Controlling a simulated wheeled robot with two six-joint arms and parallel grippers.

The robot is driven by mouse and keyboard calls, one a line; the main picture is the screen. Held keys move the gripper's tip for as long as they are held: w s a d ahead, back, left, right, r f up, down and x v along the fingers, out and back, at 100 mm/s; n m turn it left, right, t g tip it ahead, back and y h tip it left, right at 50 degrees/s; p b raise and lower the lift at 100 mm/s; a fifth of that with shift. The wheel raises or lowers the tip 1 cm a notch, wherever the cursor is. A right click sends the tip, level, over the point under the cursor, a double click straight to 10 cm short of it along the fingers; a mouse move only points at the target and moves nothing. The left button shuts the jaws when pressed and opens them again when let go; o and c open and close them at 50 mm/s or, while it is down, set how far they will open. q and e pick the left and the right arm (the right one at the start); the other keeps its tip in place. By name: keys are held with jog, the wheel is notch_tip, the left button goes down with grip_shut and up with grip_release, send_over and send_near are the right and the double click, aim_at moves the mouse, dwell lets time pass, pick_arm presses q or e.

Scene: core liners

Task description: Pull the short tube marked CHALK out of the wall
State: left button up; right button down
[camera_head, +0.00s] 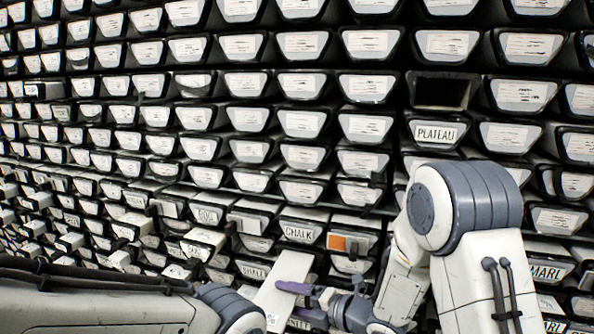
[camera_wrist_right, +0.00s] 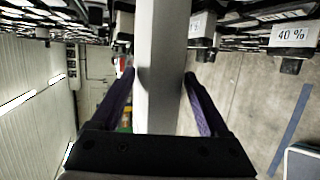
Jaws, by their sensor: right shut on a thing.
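The black-lettered CHALK label (camera_head: 300,234) is on a tube end in the lower middle of the wall in the head view. My right gripper (camera_head: 303,289) is just below it, its purple fingers shut on a long pale tube (camera_head: 281,285) that sticks out of the wall. In the right wrist view the pale tube (camera_wrist_right: 160,60) runs between both fingers of my right gripper (camera_wrist_right: 160,76).
An open, dark slot (camera_head: 440,92) is above the PLATEAU tube (camera_head: 436,132). An orange-marked tube end (camera_head: 350,243) stands right of the CHALK label. Several tubes jut out at lower left. A 40 % label (camera_wrist_right: 292,34) hangs at the right in the wrist view.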

aim_at(276, 333)
jog(key=shift+s+a+f+b, duration=0.1)
jog(key=shift+s+a+b, duration=0.2)
jog(key=shift+s, duration=0.4)
jog(key=shift+s+a+f+b, duration=0.15)
jog(key=shift+s+b, duration=0.2)
jog(key=shift+s, duration=0.3)
jog(key=shift+s+a+r+b, duration=0.1)
jog(key=shift+s+a+b, duration=0.2)
jog(key=shift+s, duration=0.4)
jog(key=shift+s+p, duration=0.2)
jog(key=shift+p, duration=0.1)
jog(key=shift+s+a+r+p, duration=0.15)
jog(key=shift+s+r+p, duration=0.1)
jog(key=shift+p, duration=0.4)
jog(key=p, duration=0.1)
jog(key=s+p, duration=0.1)
jog(key=p, duration=0.1)
jog(key=shift+s+a, duration=0.2)
jog(key=shift+s, duration=0.05)
jog(key=p, duration=0.2)
jog(key=s+p, duration=0.1)
jog(key=p, duration=0.2)
jog(key=shift+a+r, duration=0.1)
jog(key=shift+a, duration=0.2)
jog(key=s+p, duration=0.1)
jog(key=p, duration=0.2)
jog(key=shift+s+p, duration=0.15)
jog(key=shift+p, duration=0.15)
jog(key=shift+f, duration=0.2)
